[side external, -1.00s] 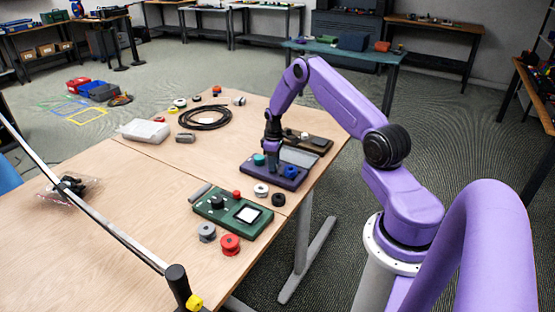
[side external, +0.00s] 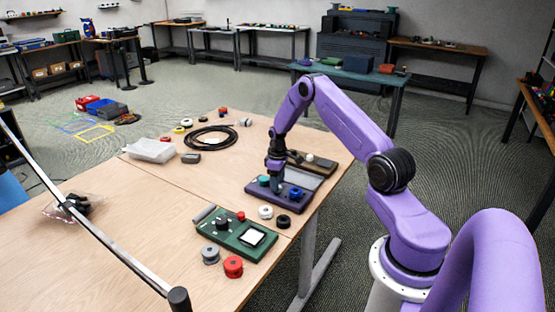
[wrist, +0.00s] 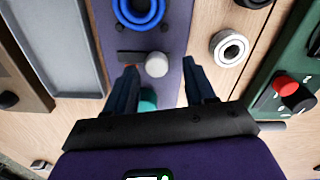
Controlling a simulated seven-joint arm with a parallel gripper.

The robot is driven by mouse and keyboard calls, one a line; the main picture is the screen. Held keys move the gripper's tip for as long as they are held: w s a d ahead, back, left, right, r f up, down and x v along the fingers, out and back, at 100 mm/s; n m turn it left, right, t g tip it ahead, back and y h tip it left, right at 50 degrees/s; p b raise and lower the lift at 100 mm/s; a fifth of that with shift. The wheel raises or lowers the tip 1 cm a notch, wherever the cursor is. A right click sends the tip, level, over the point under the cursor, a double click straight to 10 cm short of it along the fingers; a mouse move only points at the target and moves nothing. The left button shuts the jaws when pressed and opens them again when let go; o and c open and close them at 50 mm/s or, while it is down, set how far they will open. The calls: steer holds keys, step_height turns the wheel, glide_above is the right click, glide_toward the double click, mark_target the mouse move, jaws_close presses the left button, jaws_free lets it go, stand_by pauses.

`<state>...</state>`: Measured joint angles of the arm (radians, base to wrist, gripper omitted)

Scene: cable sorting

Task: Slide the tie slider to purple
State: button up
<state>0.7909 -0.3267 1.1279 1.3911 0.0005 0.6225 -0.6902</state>
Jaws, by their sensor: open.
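A purple board (side external: 262,198) lies near the table's right edge, carrying a teal knob (side external: 264,181) and a blue round part (side external: 295,193). In the wrist view the purple board (wrist: 174,30) shows a blue ring (wrist: 138,10), a pale grey knob (wrist: 157,64) with a dark red bar (wrist: 132,57) beside it, and part of the teal knob (wrist: 148,98). I cannot tell which part is the tie slider. My gripper (side external: 276,184) points down over the board. In the wrist view its fingers (wrist: 160,72) are apart, one on each side of the pale knob, with nothing gripped.
A green board (side external: 228,240) with a red button lies nearer, with grey and red spools (side external: 233,267) beside it. White (side external: 265,212) and black rings lie close by. A brown board with a grey tray (wrist: 65,40) adjoins the purple board. A black cable coil (side external: 208,138) lies farther back.

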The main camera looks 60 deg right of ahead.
step_height(320, 180, up, 16)
stand_by(0.4)
steer(key=shift+a+f, duration=0.1)
steer(key=s+a+r+n, duration=0.1)
steer(key=s+a+r, duration=0.15)
steer(key=a, duration=0.65)
steer(key=s+a+r+n, duration=0.2)
steer(key=a+r, duration=0.1)
steer(key=a, duration=0.6)
steer(key=s+a+r+n, duration=0.1)
steer(key=s+a+r, duration=0.1)
steer(key=a, duration=0.7)
steer(key=s+a+r+n, duration=0.25)
steer(key=s+a, duration=0.55)
steer(key=s, duration=0.4)
steer(key=s+n, duration=0.3)
steer(key=s, duration=1.2)
steer(key=shift+f, duration=0.35)
